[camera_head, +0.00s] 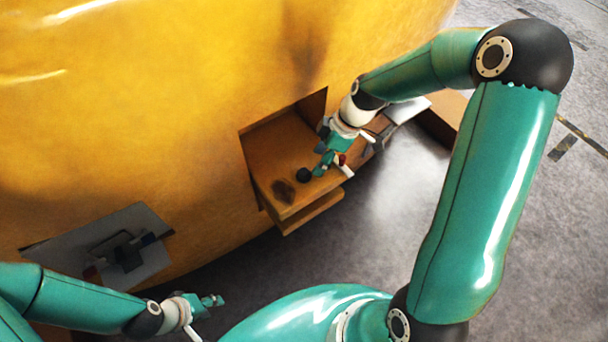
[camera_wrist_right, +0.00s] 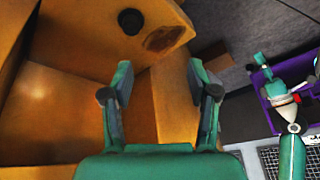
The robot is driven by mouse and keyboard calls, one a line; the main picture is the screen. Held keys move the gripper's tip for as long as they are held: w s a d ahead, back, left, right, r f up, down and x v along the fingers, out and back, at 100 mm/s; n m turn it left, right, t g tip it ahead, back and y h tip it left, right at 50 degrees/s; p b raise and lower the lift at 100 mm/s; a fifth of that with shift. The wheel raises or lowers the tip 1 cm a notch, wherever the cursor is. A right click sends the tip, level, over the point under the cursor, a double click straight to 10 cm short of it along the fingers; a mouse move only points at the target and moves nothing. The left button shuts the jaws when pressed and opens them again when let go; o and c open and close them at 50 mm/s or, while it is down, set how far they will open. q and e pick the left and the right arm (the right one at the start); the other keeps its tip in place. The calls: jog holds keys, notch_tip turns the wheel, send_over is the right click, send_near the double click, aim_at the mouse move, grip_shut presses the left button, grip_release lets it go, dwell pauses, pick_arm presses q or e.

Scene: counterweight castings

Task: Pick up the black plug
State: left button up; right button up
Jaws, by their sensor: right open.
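The black plug (camera_head: 304,175) is a small dark round piece on the orange-brown ledge (camera_head: 272,160) of a recess in the big yellow casting (camera_head: 150,110). In the right wrist view the plug (camera_wrist_right: 131,21) is near the top, beyond the fingertips and left of centre. My right gripper (camera_head: 324,168) is at the ledge, close beside the plug in the head view. In the wrist view its fingers (camera_wrist_right: 160,78) are apart with nothing between them. My left gripper (camera_head: 208,306) is at the lower left, away from the plug; its finger opening is unclear.
A dark brown patch (camera_head: 284,191) marks the ledge near the plug. A grey panel with a dark fitting (camera_head: 125,252) is on the casting at lower left.

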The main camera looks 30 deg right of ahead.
jog(key=w+d+r+t, duration=0.1)
jog(key=d+r, duration=0.2)
jog(key=p, duration=0.1)
send_over(305, 172)
jog(key=s+d, duration=0.2)
jog(key=shift+m+h, duration=0.3)
jog(key=f, duration=1)
jog(key=shift+w+a+f, duration=0.2)
jog(key=shift+a+f, duration=0.05)
jog(key=shift+f, duration=0.1)
jog(key=shift+w+a+f+p, duration=0.1)
jog(key=shift+f+p, duration=0.25)
jog(key=shift+f, duration=0.05)
jog(key=p+x, duration=0.1)
jog(key=x, duration=0.2)
jog(key=shift+w+f, duration=0.1)
jog(key=shift+w, duration=0.1)
jog(key=shift+w+a+f, duration=0.15)
jog(key=shift+f, duration=0.4)
grip_shut()
